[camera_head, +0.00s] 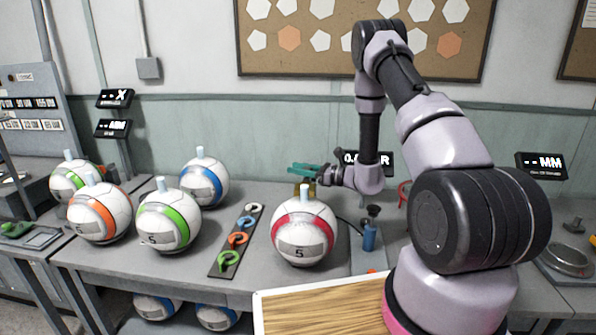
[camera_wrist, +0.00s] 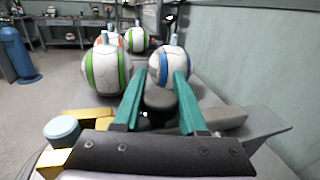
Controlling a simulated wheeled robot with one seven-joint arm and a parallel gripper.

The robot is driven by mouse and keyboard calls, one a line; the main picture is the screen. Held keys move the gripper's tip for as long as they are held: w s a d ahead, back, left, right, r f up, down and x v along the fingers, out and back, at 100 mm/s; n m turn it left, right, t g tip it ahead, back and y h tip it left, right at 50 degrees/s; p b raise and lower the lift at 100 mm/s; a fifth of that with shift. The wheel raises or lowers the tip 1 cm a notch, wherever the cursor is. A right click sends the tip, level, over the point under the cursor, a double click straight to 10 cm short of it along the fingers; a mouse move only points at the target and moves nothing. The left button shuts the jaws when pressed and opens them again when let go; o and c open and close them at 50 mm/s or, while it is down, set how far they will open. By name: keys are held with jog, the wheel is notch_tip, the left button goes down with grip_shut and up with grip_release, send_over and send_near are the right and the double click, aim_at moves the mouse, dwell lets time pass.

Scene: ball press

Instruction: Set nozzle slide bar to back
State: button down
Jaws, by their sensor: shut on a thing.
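My gripper (camera_head: 293,169) reaches left over the back of the table, its teal fingers just above a small yellowish device (camera_head: 311,188) behind the red-striped ball (camera_head: 303,240). In the wrist view, the fingers of my gripper (camera_wrist: 160,84) stand either side of a dark rounded knob (camera_wrist: 158,98) and are shut on it. The knob appears to be the grip of the nozzle slide bar; the rest of the bar is mostly hidden by the fingers and gripper body. Yellow blocks (camera_wrist: 90,116) and a blue-grey cylinder (camera_wrist: 62,130) are left of the fingers.
Green-striped (camera_head: 168,221), orange-striped (camera_head: 98,213) and blue-striped (camera_head: 204,183) balls stand on the table's left side. A tray of coloured rings (camera_head: 223,262) lies between them and the red-striped ball. A blue bottle (camera_head: 369,238) stands right of that ball. A wooden board (camera_head: 320,310) is in front.

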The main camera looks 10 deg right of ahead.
jog(key=w+d, duration=0.1)
jog(key=w, duration=0.2)
jog(key=w+d, duration=0.1)
jog(key=w, duration=0.1)
jog(key=w+d, duration=0.1)
jog(key=w, duration=0.2)
jog(key=shift+w, duration=0.3)
jog(key=shift+w+r, duration=0.1)
jog(key=shift+w, duration=0.05)
jog(key=shift+c, duration=2.3)
grip_release()
jog(key=shift+w+d, duration=0.1)
jog(key=v, duration=1)
jog(key=shift+s+d, duration=0.25)
